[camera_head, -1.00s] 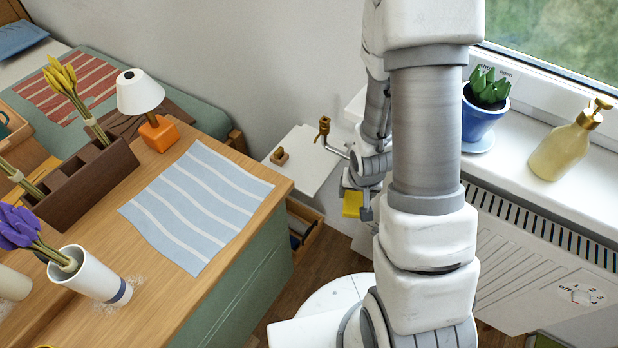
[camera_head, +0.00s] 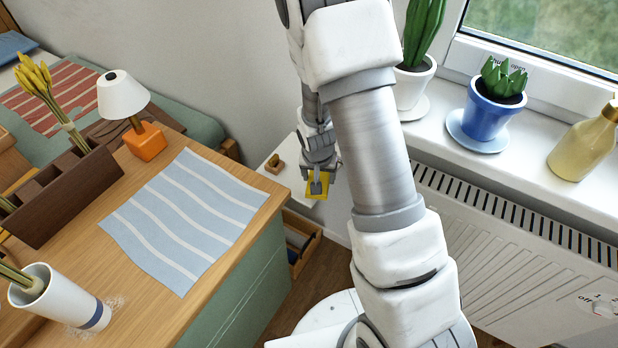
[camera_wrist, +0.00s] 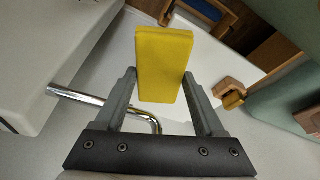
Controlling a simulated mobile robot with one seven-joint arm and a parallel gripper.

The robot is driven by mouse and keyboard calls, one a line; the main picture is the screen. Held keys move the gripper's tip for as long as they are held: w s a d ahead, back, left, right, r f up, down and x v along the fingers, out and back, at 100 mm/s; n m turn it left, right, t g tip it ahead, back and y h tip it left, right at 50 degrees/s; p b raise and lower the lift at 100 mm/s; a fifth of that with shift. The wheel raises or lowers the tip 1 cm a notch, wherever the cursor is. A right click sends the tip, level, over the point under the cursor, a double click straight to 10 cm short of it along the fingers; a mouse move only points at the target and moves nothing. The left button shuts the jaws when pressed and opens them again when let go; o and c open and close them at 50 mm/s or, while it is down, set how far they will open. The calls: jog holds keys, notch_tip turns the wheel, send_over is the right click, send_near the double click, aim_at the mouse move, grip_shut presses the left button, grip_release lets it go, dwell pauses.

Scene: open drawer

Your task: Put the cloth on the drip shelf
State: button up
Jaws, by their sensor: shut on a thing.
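My gripper (camera_wrist: 160,76) is shut on a flat yellow block (camera_wrist: 165,62), which looks more like a sponge than a folded cloth. The block also shows in the head view (camera_head: 323,191), held in the air in front of a small white shelf (camera_head: 286,182). My arm and gripper hide the right part of this shelf. I cannot tell whether it is the drip shelf. A flat blue cloth with white stripes (camera_head: 185,217) lies on the wooden desk, well left of my gripper.
A small wooden piece (camera_head: 275,163) sits on the white shelf. An open drawer (camera_head: 307,252) is below it. A chrome pipe (camera_wrist: 95,101) runs close to my left finger. The radiator (camera_head: 500,250) and windowsill with pots (camera_head: 492,112) stand to the right.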

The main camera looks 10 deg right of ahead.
jog(key=w+a, duration=0.1)
jog(key=w, duration=0.2)
jog(key=shift+w+a, duration=0.1)
jog(key=shift+a, duration=0.3)
jog(key=shift+f+b, duration=0.8)
jog(key=shift+f, duration=0.95)
jog(key=shift+f, duration=0.15)
jog(key=o, duration=1.3)
